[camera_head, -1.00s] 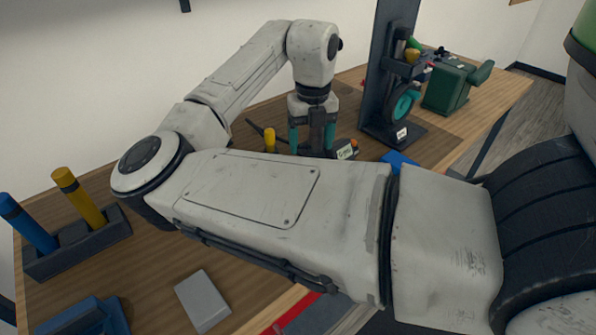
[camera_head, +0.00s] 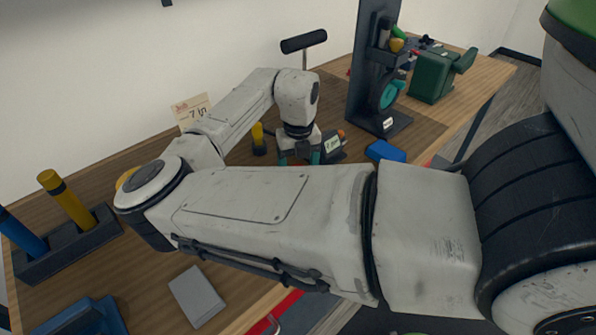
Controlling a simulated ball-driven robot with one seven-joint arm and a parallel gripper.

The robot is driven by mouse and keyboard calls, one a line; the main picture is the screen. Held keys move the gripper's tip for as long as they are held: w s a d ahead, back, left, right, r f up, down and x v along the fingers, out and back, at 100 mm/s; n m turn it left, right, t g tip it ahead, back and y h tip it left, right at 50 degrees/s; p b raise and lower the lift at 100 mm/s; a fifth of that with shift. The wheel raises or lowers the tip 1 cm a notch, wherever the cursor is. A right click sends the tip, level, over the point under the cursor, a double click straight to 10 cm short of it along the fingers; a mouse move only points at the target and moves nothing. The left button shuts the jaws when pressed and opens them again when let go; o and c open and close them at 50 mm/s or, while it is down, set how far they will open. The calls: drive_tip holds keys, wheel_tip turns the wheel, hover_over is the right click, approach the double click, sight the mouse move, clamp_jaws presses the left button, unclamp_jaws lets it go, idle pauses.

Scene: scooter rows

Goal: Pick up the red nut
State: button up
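I cannot make out a red nut for certain in the head view. Small red bits (camera_head: 414,53) show among small parts by the green machine at the back right, too small to name. My gripper (camera_head: 299,159) points down over the wooden bench, left of the dark upright stand. Its two teal fingers stand apart, and I see nothing held between them. Their tips and the bench just below are hidden behind my forearm.
Close by the gripper are a dark labelled box (camera_head: 331,147), a yellow-topped piece (camera_head: 258,140) and a blue block (camera_head: 385,152). A dark stand (camera_head: 366,75) rises behind. A holder (camera_head: 70,246) with blue and yellow cylinders and a grey block (camera_head: 197,297) are at left.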

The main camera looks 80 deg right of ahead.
drive_tip(key=shift+c, duration=0.2)
drive_tip(key=c, duration=1.1)
drive_tip(key=shift+r, duration=0.15)
